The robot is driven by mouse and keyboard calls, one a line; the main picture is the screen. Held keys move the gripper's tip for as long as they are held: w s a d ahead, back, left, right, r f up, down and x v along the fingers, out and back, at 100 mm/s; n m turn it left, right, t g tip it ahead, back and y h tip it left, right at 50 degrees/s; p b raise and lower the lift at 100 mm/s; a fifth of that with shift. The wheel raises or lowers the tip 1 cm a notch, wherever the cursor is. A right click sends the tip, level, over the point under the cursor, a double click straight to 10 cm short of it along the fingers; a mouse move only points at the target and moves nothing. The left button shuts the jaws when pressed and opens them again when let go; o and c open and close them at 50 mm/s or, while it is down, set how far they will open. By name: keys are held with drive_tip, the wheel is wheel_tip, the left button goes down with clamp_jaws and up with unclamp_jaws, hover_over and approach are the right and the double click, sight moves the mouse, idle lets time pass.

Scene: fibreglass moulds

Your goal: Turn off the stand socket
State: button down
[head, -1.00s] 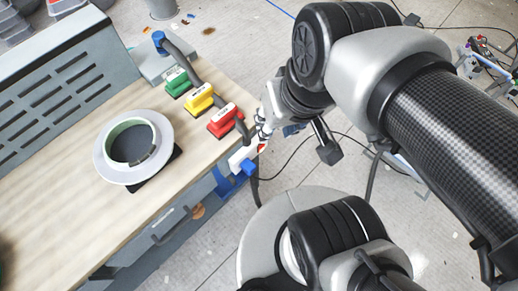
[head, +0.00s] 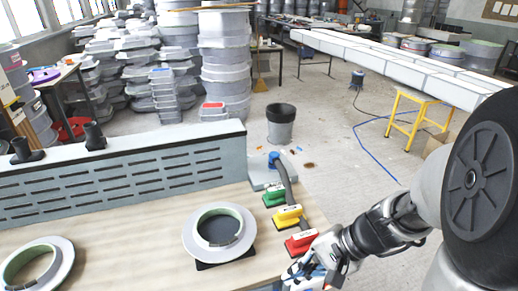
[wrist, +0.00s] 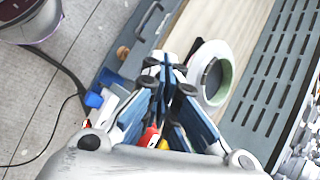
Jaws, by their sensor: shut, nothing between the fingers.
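The stand socket (wrist: 106,110) is a white strip with a small red part at its lower end. In the wrist view it lies left of my gripper, partly behind a finger, beside a blue clamp (wrist: 93,99). I cannot tell whether its switch is on or off. In the head view my gripper hides most of that bench corner. My gripper (wrist: 164,62) is shut and empty, its blue-faced fingers together over the bench edge. It also shows in the head view (head: 303,279) at the bench's front right corner, near the red block.
A bin (head: 281,128) stands on the floor beyond.

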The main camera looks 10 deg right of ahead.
drive_tip(key=w+d+f+m+t, duration=0.2)
drive_tip(key=d+f+m+t, duration=0.4)
drive_tip(key=d+f+m, duration=0.7)
drive_tip(key=s+d+f+m+h, duration=0.3)
drive_tip(key=s+d+f+m, duration=0.1)
drive_tip(key=f, duration=0.3)
drive_tip(key=s+d+f+m+t+h, duration=0.1)
drive_tip(key=s+d+f+m+h, duration=0.2)
drive_tip(key=f+m, duration=0.3)
wheel_tip(320, 180, down, 2)
drive_tip(key=shift+s+d+f+t+p, duration=0.1)
drive_tip(key=shift+s+d+t+p, duration=0.2)
drive_tip(key=shift+s+d+p, duration=0.35)
drive_tip(key=shift+s+a, duration=0.1)
drive_tip(key=b, duration=0.3)
approach(328, 286)
drive_tip(key=w+f, duration=0.4)
drive_tip(key=f, duration=0.2)
drive_tip(key=shift+d+f, duration=0.15)
drive_tip(key=shift+d, duration=0.3)
